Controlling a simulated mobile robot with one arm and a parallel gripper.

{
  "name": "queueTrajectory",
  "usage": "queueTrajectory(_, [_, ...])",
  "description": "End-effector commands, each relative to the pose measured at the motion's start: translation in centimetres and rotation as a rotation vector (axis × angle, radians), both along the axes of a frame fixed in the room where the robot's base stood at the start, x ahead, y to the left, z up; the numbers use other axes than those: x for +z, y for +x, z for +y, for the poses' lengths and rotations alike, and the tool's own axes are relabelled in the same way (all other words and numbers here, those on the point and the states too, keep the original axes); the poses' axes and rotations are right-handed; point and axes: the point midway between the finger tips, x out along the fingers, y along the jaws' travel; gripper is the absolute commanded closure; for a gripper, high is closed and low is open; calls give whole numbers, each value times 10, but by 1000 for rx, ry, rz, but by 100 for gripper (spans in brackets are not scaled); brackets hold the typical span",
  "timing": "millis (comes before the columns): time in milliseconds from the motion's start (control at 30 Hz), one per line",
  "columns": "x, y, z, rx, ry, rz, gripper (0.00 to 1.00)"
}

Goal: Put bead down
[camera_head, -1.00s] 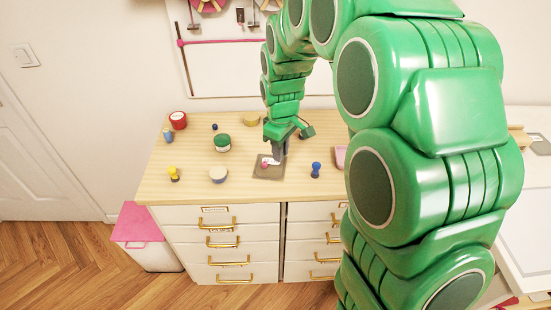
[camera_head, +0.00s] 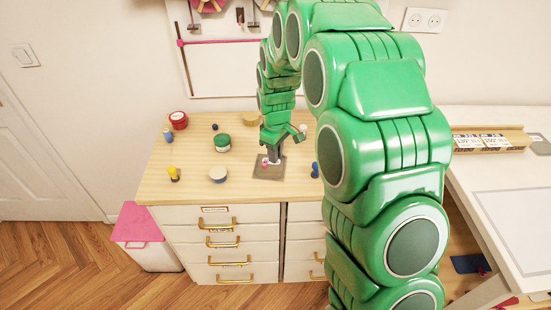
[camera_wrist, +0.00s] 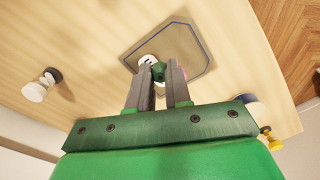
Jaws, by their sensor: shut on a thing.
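My gripper (camera_head: 273,157) points down over the grey mat (camera_head: 268,175) near the front of the wooden dresser top. In the wrist view its two grey fingers (camera_wrist: 159,76) are shut on a small green bead (camera_wrist: 158,70). The bead is at the fingertips, low over the mat (camera_wrist: 190,50); I cannot tell whether it touches it. A white piece with dark marks (camera_wrist: 146,60) lies on the mat just beyond the fingertips. A small pink thing (camera_head: 265,163) shows beside the gripper in the head view. The bead cannot be made out there.
A green tin (camera_head: 222,143), a round white-topped tin (camera_head: 218,175), a yellow pin-like piece (camera_head: 173,174) and a red roll (camera_head: 178,121) stand to the left. A blue piece (camera_head: 315,169) stands right of the mat, partly behind my arm. Bare wood surrounds the mat's left side.

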Motion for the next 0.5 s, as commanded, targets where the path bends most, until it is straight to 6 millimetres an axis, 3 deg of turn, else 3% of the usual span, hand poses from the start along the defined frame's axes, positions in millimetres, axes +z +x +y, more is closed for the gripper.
queueTrajectory(200, [-25, 0, -1, 0, -1, 0, 100])
queueTrajectory(500, [-26, 0, 0, 0, -1, -1, 100])
